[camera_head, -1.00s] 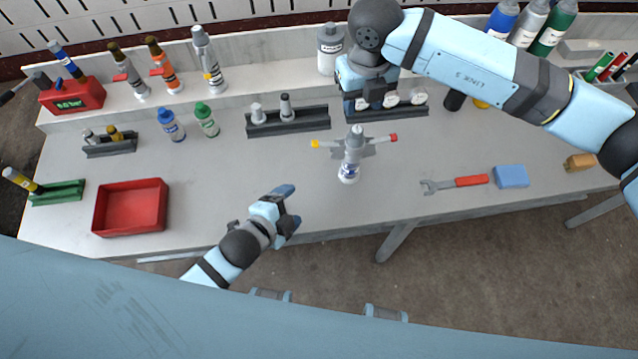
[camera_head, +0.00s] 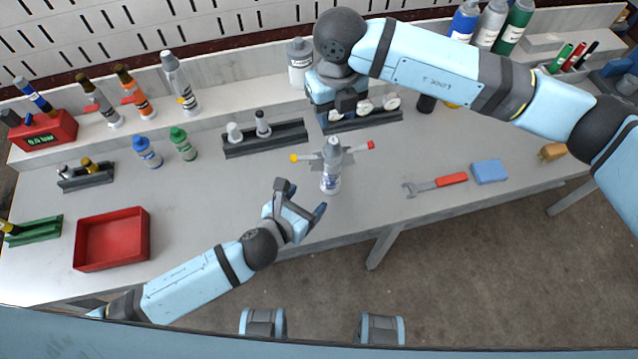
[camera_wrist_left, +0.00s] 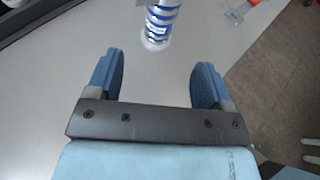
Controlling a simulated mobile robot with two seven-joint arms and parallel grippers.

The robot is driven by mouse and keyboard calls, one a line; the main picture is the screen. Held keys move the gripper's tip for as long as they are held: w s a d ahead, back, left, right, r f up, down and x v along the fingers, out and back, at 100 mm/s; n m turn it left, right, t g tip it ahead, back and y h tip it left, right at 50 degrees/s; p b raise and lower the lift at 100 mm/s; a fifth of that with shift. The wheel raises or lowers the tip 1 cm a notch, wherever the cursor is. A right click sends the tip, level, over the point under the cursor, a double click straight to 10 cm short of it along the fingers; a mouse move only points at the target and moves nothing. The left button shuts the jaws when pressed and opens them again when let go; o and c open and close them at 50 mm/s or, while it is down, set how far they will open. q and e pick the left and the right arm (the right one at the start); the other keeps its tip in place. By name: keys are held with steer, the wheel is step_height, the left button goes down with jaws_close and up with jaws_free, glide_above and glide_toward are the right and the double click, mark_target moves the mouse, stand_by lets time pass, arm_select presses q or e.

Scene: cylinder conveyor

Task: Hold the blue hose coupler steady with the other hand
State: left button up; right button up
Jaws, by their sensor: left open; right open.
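The blue hose coupler appears to be the upright grey and white cylinder with blue bands (camera_head: 331,178), near the front edge of the bench. A grey clamp with a yellow tip and a red tip is around its upper part. In the left wrist view its blue-banded lower part (camera_wrist_left: 160,22) is ahead of the fingers, roughly between their lines. My left gripper (camera_head: 303,198) is open and empty, left of and below the coupler, apart from it. My right gripper (camera_head: 337,105) is behind the coupler, over a dark rack; its fingers are partly hidden.
A red tray (camera_head: 112,238) and a green rack (camera_head: 35,231) lie at the left. A dark rack with two grey parts (camera_head: 265,138) stands behind the coupler. A wrench (camera_head: 435,185) and blue block (camera_head: 489,172) lie at the right.

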mark_target(327, 180)
arm_select(q)
steer(key=x, duration=1.2)
steer(key=shift+d, duration=0.1)
steer(key=shift+c, duration=0.5)
